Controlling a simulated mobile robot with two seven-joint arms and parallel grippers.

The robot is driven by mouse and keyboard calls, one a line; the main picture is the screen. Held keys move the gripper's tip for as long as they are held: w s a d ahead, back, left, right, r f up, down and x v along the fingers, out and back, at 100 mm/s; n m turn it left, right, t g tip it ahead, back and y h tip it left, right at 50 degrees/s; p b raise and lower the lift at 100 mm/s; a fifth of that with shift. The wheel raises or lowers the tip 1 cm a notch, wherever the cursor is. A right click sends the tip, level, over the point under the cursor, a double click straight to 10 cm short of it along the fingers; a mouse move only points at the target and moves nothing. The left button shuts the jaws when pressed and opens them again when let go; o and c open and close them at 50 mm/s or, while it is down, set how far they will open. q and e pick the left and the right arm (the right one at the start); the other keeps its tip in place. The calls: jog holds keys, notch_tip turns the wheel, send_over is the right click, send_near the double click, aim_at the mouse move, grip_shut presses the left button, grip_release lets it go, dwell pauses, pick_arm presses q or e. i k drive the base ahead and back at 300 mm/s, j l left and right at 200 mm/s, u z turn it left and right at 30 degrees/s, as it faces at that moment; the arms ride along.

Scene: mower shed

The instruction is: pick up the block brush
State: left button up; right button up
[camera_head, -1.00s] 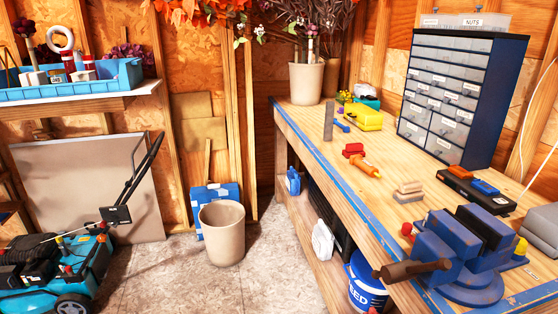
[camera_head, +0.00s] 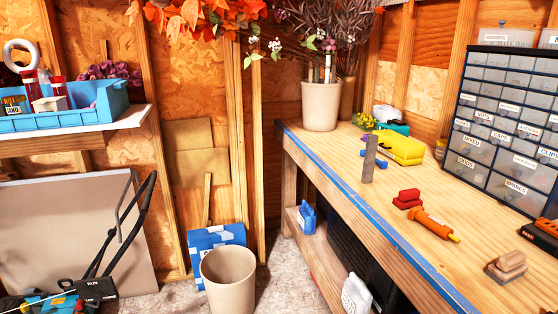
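A small tan, wooden-looking block with a stepped top (camera_head: 507,266) lies on the workbench (camera_head: 390,222) near the right edge of the view; it looks like the block brush, but bristles are not clear. A small red block (camera_head: 407,198) lies further back on the bench, beside an orange screwdriver-like tool (camera_head: 434,225). Neither of my grippers is in view.
A grey upright bar (camera_head: 369,159), a yellow case (camera_head: 401,149) and a flower pot (camera_head: 321,106) stand toward the bench's back. A drawer cabinet (camera_head: 501,135) stands at right. A beige bin (camera_head: 228,277) and mower (camera_head: 60,300) are on the floor.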

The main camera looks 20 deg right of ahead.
aim_at(510, 266)
jog(key=i+z, duration=0.3)
jog(key=z, duration=0.15)
jog(key=i+j+z, duration=0.2)
jog(key=z, duration=0.3)
jog(key=i+j+z, duration=0.6)
jog(key=z, duration=0.35)
jog(key=i+j+z, duration=0.1)
jog(key=j+z, duration=0.8)
jog(key=i+j, duration=0.05)
jog(key=j, duration=0.05)
